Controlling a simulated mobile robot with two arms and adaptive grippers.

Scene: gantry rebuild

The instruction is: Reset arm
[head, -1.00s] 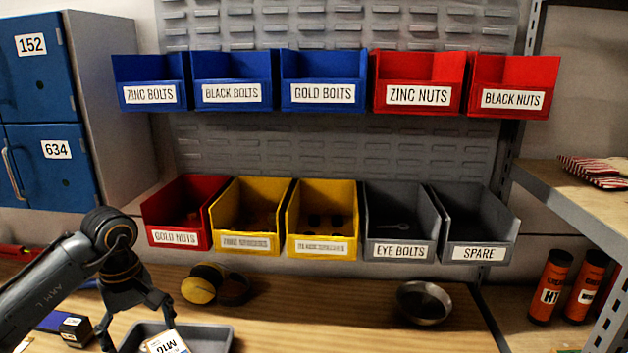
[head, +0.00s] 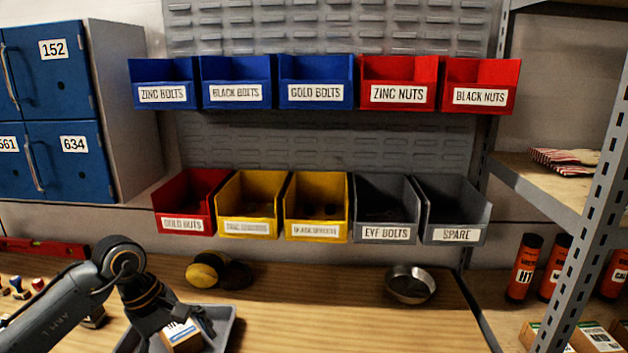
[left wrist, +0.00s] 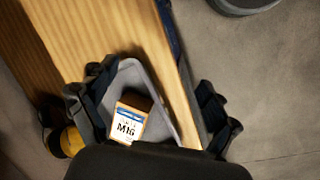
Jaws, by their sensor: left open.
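My left gripper (head: 180,322) comes in from the lower left over a grey tray (head: 228,330) on the wooden bench. Its fingers are apart. A small brown box with a white and blue label (head: 180,337) is in the tray, partly hidden behind the gripper in the head view. In the left wrist view the gripper (left wrist: 152,105) has its fingers spread wide, with the tray (left wrist: 160,82) and the box marked M16 (left wrist: 130,122) seen between them. Nothing is held. My right gripper is in neither view.
Two rows of labelled bins (head: 317,235) hang on the back panel. A yellow and black round object (head: 205,270) and a metal bowl (head: 410,284) stand on the bench. A shelf post (head: 590,210) rises at right. The bench middle is clear.

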